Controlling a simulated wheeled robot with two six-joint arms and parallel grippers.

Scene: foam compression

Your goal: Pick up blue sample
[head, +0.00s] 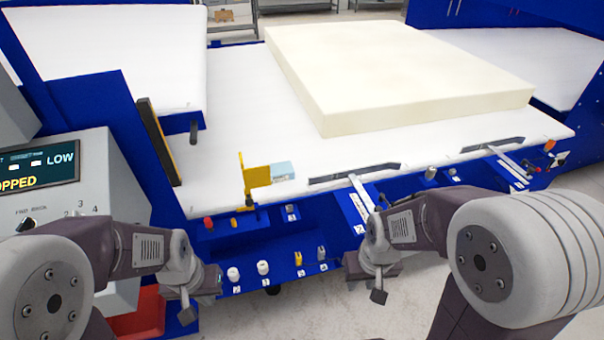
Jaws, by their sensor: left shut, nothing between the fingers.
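The blue sample (283,171) is a small light blue block on the white table's front part, just right of a yellow bracket (257,175). I cannot tell whether it touches the bracket. My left gripper (187,307) is shut and empty, pointing down in front of the blue front panel, nearer me and to the left of the sample. My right gripper (379,290) also points down in front of the panel, nearer me and to the right of the sample. Its fingers are too small to tell if open or shut.
A large cream foam slab (400,75) lies on the white table (245,115). The front panel (320,228) carries several knobs and small fittings. Dark slotted bars (355,173) lie along the table's front edge. A control box (90,190) stands left, above a red bin (140,315).

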